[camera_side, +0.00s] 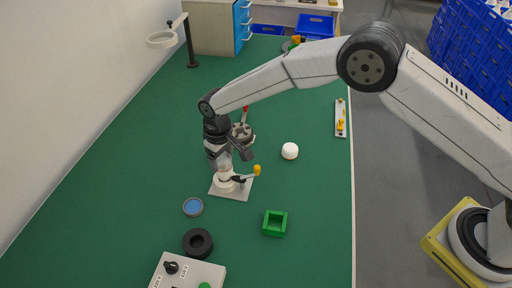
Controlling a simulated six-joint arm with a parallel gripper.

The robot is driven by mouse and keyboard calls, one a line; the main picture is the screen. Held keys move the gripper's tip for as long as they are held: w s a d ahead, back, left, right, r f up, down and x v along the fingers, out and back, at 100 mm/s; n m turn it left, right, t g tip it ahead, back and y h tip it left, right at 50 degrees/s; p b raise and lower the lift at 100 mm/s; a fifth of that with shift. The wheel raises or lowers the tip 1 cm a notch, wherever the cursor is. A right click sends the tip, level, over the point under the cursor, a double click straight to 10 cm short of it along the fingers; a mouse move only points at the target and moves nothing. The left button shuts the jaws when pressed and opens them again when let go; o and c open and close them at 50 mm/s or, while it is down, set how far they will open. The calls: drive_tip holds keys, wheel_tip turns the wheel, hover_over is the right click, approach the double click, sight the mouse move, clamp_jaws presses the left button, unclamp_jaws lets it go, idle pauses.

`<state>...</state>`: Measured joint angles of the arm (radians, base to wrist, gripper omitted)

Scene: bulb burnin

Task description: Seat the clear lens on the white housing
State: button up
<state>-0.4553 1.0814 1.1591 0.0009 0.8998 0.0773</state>
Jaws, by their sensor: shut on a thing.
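My gripper (228,160) points down near the middle of the green bench. It is shut on a small, pale, see-through piece, which looks like the clear lens (224,166); the fingers hide part of it. The white housing (224,184) stands on a light grey plate (231,194) directly below the gripper. The lens is just over the housing or touching it; I cannot tell which. A clamp with a yellow-tipped handle (257,170) sits on the plate at the right of the housing.
A grey round fixture with a red handle (243,131) stands close behind my gripper. A white round piece (290,151) lies to the right. A blue disc (193,207), black ring (198,243), green square holder (275,223) and control box (187,272) lie in front.

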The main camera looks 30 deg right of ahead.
sight(222, 156)
drive_tip(key=shift+f, duration=0.55)
idle(1.1)
drive_tip(key=o, duration=1.1)
drive_tip(key=shift+r, duration=0.1)
drive_tip(key=shift+r, duration=3.8)
drive_tip(key=shift+d, duration=0.1)
